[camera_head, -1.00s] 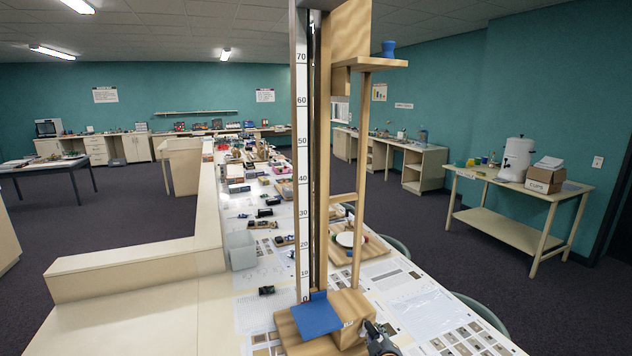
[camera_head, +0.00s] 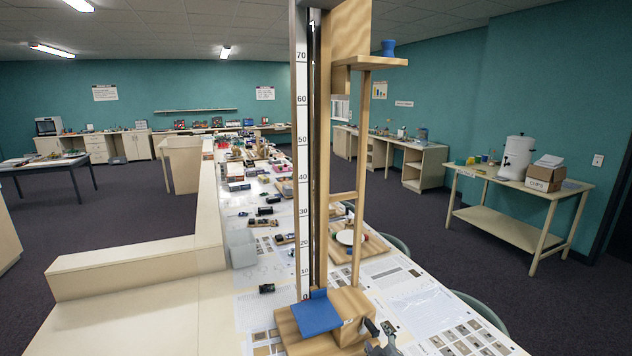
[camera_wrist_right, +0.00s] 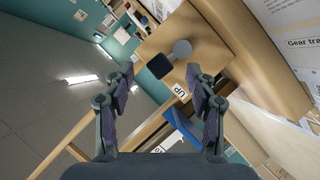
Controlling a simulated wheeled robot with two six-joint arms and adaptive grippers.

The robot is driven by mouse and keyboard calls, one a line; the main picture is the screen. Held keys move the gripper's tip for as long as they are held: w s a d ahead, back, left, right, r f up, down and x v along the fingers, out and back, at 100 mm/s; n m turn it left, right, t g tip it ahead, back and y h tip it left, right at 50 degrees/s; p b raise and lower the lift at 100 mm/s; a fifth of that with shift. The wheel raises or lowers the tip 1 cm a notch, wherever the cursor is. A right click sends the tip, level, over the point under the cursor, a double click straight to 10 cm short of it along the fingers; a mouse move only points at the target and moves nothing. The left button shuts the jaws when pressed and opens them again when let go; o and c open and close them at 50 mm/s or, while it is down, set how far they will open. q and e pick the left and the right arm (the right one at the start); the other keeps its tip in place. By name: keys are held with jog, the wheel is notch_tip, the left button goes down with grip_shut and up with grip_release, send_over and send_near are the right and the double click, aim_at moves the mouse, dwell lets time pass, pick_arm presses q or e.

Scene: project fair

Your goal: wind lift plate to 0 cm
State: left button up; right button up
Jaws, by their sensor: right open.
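The wooden lift (camera_head: 345,305) stands on the table, with a tall upright scale (camera_head: 302,160) marked from 0 to 70. Its blue lift plate (camera_head: 317,317) sits at the bottom, by the 0 mark. The crank's dark handle (camera_head: 371,327) shows at the right side of the base. In the right wrist view, the crank has a grey round hub (camera_wrist_right: 181,48) and a black knob (camera_wrist_right: 159,66), near an "UP" label (camera_wrist_right: 180,91). My right gripper (camera_head: 386,341) is open and empty, just in front of the crank; its spread fingers (camera_wrist_right: 162,85) are apart from the knob. My left gripper is not seen.
The long table holds printed sheets (camera_head: 420,305), a grey bin (camera_head: 241,248) and several small models behind the lift.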

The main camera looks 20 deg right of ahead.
jog(key=shift+v, duration=2.2)
